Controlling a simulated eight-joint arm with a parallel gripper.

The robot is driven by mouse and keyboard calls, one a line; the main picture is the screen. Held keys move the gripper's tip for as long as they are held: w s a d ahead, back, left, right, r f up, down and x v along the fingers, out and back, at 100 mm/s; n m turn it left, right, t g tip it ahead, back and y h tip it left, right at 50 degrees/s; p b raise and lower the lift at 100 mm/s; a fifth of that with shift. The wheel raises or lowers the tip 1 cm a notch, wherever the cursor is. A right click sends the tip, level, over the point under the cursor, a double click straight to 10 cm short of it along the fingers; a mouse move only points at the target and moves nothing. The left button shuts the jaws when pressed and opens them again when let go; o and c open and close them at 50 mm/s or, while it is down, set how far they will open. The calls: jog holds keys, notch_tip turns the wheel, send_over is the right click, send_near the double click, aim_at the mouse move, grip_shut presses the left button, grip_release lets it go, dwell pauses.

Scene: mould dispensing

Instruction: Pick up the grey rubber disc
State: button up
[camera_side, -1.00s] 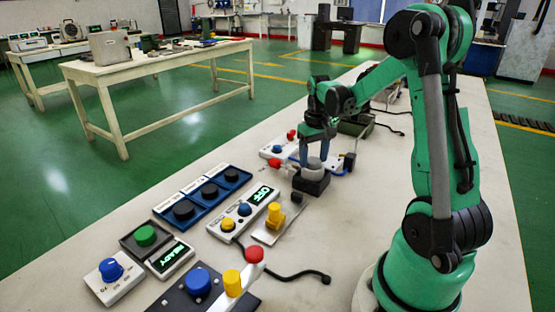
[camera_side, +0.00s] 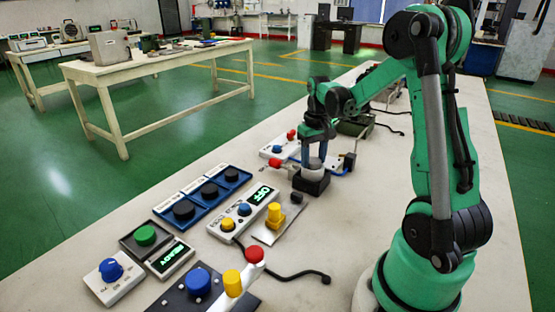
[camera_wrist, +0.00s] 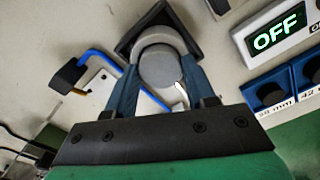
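The grey rubber disc (camera_wrist: 160,66) is a round, pale grey piece between the two blue fingers of my gripper (camera_wrist: 158,88) in the wrist view. The fingers lie against its left and right sides, with no clear gap, so my gripper looks shut on it. Behind it is a pale round seat on a dark square block (camera_wrist: 186,20). In the side view my gripper (camera_side: 316,152) points down over that black block (camera_side: 311,184), and the fingers partly hide the disc. I cannot tell whether the disc still touches the seat.
A blue tray with black knob-like discs (camera_side: 209,190) and an OFF display box (camera_side: 262,196) are nearer the camera. A yellow-knobbed fixture (camera_side: 275,215) stands close to the block. Blue tubing (camera_wrist: 100,55) and a small black-and-red fitting lie beside it.

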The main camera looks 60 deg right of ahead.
aim_at(313, 160)
jog(key=shift+c, duration=0.8)
jog(key=shift+r, duration=3.5)
